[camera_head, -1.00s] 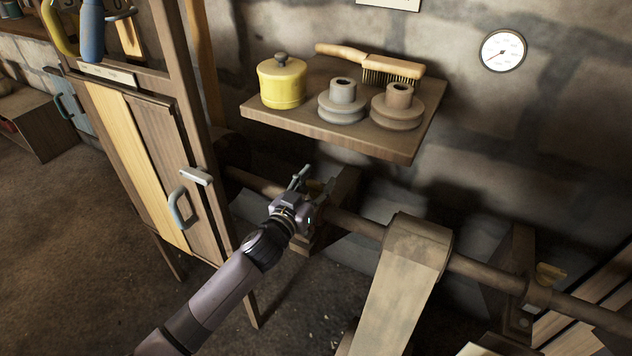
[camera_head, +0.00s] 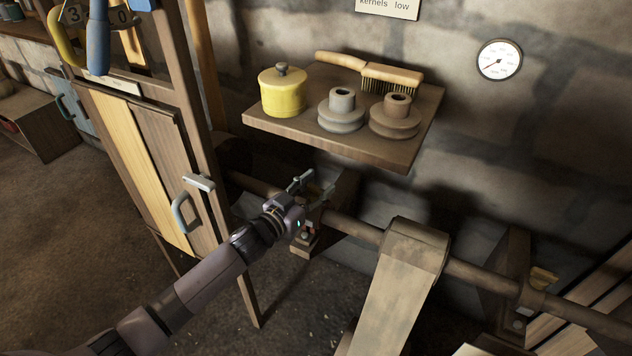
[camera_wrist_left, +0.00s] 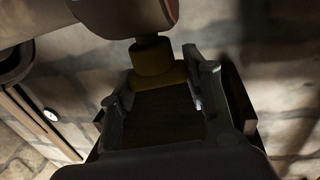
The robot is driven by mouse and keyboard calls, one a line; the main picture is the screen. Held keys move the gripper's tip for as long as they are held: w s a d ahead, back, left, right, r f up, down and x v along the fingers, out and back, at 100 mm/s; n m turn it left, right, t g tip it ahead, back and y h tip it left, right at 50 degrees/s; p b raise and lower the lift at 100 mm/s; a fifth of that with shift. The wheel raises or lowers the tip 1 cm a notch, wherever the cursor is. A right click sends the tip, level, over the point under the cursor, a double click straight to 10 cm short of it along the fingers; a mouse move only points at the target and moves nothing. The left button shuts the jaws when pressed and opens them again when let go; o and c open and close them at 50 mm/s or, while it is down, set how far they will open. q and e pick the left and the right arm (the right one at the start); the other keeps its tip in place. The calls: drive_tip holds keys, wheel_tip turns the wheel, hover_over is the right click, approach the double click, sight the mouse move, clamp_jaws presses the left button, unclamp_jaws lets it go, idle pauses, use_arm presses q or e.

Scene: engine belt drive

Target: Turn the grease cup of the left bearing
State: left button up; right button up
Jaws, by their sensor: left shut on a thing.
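The left bearing's brass-coloured grease cup (camera_wrist_left: 152,58) shows in the left wrist view, with its wider part between my fingertips. My left gripper (camera_wrist_left: 160,78) is shut on it. In the head view my left gripper (camera_head: 312,187) reaches the left bearing (camera_head: 305,242) on the shaft, beneath the shelf. There the gripper mostly hides the cup. The right bearing carries a similar yellowish cup (camera_head: 542,277), standing clear of my arm. My right gripper is not in view.
A wooden shelf (camera_head: 400,158) above the gripper holds a yellow pot (camera_head: 283,95), two pulleys and a brush (camera_head: 385,75). A cabinet (camera_head: 150,160) stands close on the left. The shaft (camera_head: 360,230) runs right, past a belt (camera_head: 395,295). A gauge (camera_head: 499,60) hangs on the wall.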

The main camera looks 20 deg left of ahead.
use_arm(q)
drive_tip(key=shift+w+a+m+g+h+p, duration=0.1)
drive_tip(key=shift+m+g+h+p, duration=0.4)
drive_tip(key=shift+m+h, duration=0.5)
drive_tip(key=shift+m+g+h, duration=0.4)
drive_tip(key=shift+g+h, duration=0.1)
drive_tip(key=shift+h, duration=0.2)
drive_tip(key=shift+m+g+h, duration=0.5)
drive_tip(key=shift+g+h, duration=0.1)
drive_tip(key=shift+h, duration=0.1)
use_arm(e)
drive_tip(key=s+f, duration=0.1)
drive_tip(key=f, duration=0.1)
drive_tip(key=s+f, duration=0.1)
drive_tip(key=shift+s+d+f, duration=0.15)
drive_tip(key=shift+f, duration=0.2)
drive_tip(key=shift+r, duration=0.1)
use_arm(q)
drive_tip(key=o, duration=1.2)
drive_tip(key=v, duration=1.2)
